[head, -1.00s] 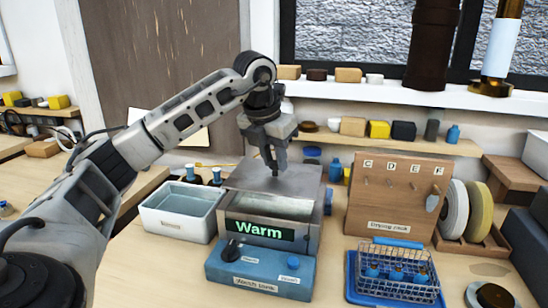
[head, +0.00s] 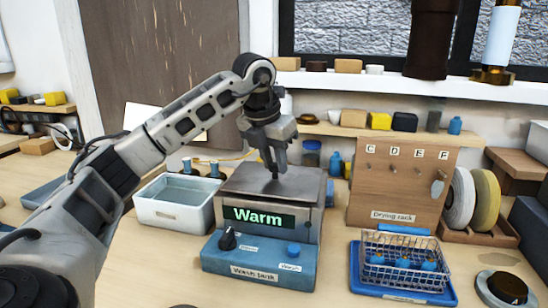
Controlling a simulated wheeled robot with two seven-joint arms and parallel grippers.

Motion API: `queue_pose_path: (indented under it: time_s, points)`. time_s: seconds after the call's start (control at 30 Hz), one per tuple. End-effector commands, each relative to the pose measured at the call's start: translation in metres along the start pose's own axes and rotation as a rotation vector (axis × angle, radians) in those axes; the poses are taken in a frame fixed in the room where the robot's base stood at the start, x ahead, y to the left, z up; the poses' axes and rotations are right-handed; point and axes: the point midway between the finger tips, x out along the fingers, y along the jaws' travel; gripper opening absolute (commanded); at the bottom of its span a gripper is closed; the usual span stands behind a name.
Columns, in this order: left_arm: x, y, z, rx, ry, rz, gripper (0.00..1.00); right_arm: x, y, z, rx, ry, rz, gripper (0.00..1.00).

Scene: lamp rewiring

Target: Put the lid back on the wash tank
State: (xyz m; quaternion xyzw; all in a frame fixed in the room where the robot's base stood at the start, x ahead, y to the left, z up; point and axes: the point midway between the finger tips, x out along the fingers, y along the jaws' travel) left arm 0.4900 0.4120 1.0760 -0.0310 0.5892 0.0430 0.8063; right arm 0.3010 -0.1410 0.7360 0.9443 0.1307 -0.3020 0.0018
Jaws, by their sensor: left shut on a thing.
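The wash tank (head: 314,226) stands at the middle of the bench, a steel box on a blue base with a lit "Warm" display. The flat grey steel lid (head: 302,182) lies level across the tank's top, and the tank's opening is hidden under it. No clear gap shows between lid and tank from this side; I cannot tell whether it is fully seated. My left gripper (head: 272,170) is above the lid, pointing down, shut on its handle, which the fingers mostly hide. My right gripper is not in view.
A white tub (head: 172,216) stands just left of the tank. The drying rack (head: 400,192) is to the right, with a wire basket (head: 402,268) on a blue tray in front of it.

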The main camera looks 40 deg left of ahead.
Motion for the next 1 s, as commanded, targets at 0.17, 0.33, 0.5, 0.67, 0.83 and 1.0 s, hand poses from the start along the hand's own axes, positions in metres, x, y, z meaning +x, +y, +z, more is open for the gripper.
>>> queue_pose_path:
  time_s: [0.17,0.33,0.5,0.67,0.83,1.0]
  points:
    - [-0.0007,0.0001,0.0003,0.000,-0.002,0.000,0.00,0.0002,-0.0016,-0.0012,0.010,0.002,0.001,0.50]
    - [-0.0002,0.0001,0.0001,0.000,-0.002,0.000,0.00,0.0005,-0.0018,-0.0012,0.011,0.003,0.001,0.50]
    - [0.0018,0.0002,-0.0005,0.000,-0.001,0.000,0.00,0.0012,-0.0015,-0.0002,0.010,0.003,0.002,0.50]
    - [0.0042,0.0002,-0.0013,0.000,-0.001,0.000,0.00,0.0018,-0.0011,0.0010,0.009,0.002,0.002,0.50]
    - [0.0045,0.0002,-0.0014,-0.001,-0.001,0.000,0.50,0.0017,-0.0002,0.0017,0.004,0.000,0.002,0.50]
    - [0.0046,0.0001,-0.0015,0.000,-0.001,0.000,0.50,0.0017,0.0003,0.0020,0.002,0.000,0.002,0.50]
